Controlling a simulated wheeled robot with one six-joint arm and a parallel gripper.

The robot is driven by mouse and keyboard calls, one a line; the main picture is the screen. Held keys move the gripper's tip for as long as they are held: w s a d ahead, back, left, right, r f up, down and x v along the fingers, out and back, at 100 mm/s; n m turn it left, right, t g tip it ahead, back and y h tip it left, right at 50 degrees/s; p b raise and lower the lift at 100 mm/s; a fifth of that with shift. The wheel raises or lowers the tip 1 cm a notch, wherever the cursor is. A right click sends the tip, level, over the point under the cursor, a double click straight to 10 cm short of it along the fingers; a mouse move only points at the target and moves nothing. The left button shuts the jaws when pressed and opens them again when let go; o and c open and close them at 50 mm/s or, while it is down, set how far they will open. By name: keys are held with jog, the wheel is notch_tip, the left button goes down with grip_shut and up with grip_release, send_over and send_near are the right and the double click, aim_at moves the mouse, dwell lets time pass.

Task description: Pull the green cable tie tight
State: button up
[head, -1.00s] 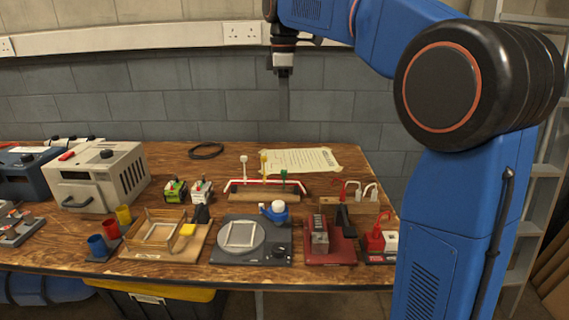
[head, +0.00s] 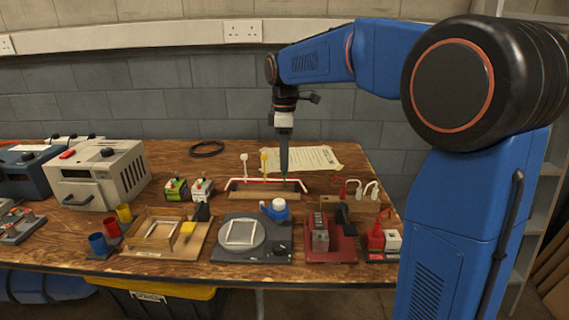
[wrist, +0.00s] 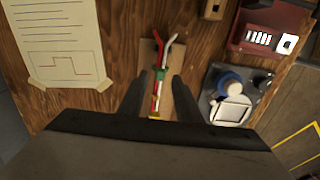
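My gripper (head: 284,168) points straight down over the right part of a wooden board (head: 250,195) with a red and white cable bundle. In the wrist view its two fingers (wrist: 160,84) are apart, one on each side of the bundle, with nothing visibly held between them. The green cable tie (wrist: 161,74) shows between or just beyond the fingertips; I cannot tell if they touch it. In the head view the gripper mostly covers the green tie. A white tie (head: 244,160) and a yellow tie (head: 264,160) stand upright to its left on the same bundle.
A paper sheet (head: 318,157) lies behind the board. A dark scale-like device (head: 275,252) with a blue and white bottle (head: 276,208) stands in front. A red fixture (head: 342,248) is at front right, and small battery-like blocks (head: 175,189) are left.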

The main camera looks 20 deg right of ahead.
jog(key=shift+f, duration=1)
grip_shut()
jog(key=shift+r, duration=2.35)
grip_release()
jog(key=shift+r, duration=0.1)
notch_tip(320, 180, up, 17)
